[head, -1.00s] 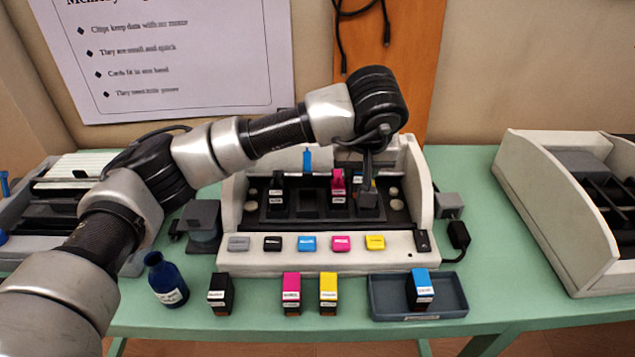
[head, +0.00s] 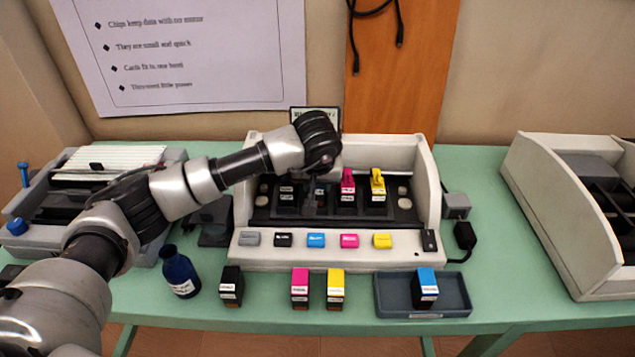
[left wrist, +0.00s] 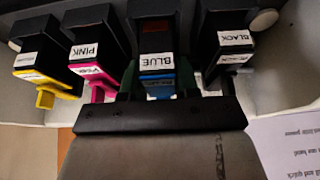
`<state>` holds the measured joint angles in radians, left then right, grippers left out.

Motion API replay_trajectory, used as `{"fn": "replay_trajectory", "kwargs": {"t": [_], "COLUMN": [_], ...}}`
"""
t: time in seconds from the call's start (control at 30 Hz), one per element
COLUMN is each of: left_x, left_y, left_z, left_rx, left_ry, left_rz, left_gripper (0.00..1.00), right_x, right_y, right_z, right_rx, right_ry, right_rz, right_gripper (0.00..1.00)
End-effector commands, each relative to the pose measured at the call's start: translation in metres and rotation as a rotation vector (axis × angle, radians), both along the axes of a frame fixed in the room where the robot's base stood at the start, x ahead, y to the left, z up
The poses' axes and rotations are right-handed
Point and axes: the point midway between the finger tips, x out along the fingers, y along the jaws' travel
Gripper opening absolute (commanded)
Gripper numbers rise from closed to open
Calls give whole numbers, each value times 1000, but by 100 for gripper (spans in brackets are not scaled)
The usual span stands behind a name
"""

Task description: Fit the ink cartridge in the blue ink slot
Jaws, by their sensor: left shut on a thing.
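The printer (head: 340,240) stands open in the middle of the table, with a row of dark ink slots inside. A blue ink cartridge (head: 427,287) stands upright in the grey tray (head: 460,308) at the front right. My left gripper (head: 320,180) is over the blue slot, largely hidden by its own wrist in the head view. In the left wrist view its fingers (left wrist: 157,92) are shut on a blue tab (left wrist: 157,84) beside the BLUE label (left wrist: 156,63). The inside of the blue slot is hidden. My right gripper is not in view.
The pink slot (left wrist: 85,50), yellow slot (left wrist: 38,58) and black slot (left wrist: 234,40) flank the blue one. Black (head: 231,286), pink (head: 300,288) and yellow (head: 335,288) cartridges stand in front of the printer. A dark blue bottle (head: 180,274) stands at left. An open beige case (head: 560,220) is at right.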

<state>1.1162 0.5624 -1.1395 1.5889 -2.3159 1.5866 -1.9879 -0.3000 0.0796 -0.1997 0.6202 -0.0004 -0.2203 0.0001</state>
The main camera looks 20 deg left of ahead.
Motion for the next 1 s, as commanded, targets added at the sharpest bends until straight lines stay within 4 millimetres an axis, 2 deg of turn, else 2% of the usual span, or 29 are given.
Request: {"fn": "replay_trajectory", "kwargs": {"t": [0.1, 0.5, 0.53, 0.7, 1.0], "left_x": [0, 0, 0, 0, 0], "left_y": [0, 0, 0, 0, 0], "left_z": [-11, -18, -18, -17, -14], "left_rx": [-2, 0, 0, 1, 0], "left_ry": [1, -1, -1, 0, 0], "left_rz": [1, 0, 0, 0, 1], "left_gripper": [8, 8, 33, 57, 57], "right_x": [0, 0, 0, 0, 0], "right_y": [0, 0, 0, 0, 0], "right_z": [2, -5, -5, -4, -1], "right_rx": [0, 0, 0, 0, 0], "right_ry": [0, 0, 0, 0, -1], "right_rz": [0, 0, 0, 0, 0], "right_gripper": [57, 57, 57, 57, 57]}}
